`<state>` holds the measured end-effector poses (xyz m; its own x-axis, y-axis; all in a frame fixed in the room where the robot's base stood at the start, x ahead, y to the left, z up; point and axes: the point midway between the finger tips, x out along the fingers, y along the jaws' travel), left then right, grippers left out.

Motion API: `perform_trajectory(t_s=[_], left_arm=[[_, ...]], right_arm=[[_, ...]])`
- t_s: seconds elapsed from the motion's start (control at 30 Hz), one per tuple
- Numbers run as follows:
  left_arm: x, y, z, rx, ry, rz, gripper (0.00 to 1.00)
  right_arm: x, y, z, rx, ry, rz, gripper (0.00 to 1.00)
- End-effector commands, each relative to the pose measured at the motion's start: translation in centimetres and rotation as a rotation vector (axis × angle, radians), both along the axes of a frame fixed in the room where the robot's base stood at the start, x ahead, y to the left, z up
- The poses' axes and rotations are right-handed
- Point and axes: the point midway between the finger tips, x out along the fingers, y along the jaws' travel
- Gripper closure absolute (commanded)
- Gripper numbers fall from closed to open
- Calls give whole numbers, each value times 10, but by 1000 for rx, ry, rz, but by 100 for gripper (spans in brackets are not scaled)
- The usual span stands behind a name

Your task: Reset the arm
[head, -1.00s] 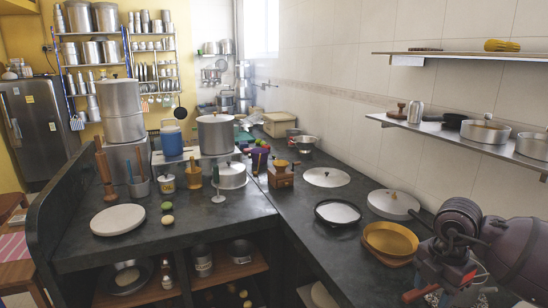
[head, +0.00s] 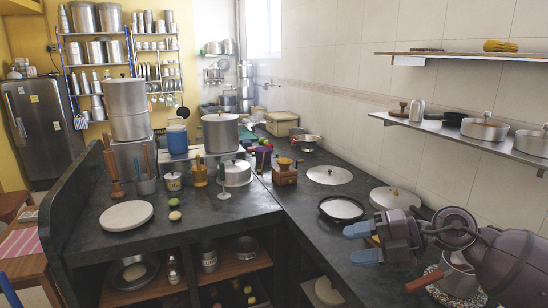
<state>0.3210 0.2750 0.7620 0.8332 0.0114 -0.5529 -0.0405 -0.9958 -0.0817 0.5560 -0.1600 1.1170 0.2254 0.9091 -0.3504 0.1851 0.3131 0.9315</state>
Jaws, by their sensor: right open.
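My right gripper (head: 362,243) reaches in from the right over the right-hand counter. Its two blue fingers point left and are apart, with nothing between them. A steel pot with a red part and a wooden handle (head: 459,281) stands below my right arm on a speckled mat (head: 438,293), apart from the fingers. My arm covers part of the pot. My left gripper is not in view.
Near the gripper are a black-rimmed pan (head: 341,209) and a lidded pan (head: 395,198). A wall shelf (head: 480,139) with pots hangs above. The left counter holds a white round board (head: 126,216), canisters and jars. Dark counter left of the fingers is clear.

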Motion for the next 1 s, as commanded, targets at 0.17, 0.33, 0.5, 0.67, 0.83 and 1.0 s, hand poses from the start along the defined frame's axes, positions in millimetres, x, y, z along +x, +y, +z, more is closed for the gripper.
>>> perform_trajectory(t_s=[0.17,0.33,0.5,0.67,0.83,1.0], left_arm=[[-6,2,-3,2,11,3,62],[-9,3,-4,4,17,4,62],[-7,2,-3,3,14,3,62],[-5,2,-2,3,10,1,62],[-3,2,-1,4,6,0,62],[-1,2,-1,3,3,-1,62]], right_arm=[[7,12,20,372,-86,-128,51],[21,-9,7,649,-64,-410,51],[24,-48,-52,804,90,-779,51],[2,-79,-130,853,315,-1080,51],[-46,-98,-211,890,589,-1324,51],[-109,-107,-275,965,830,-1497,51]])
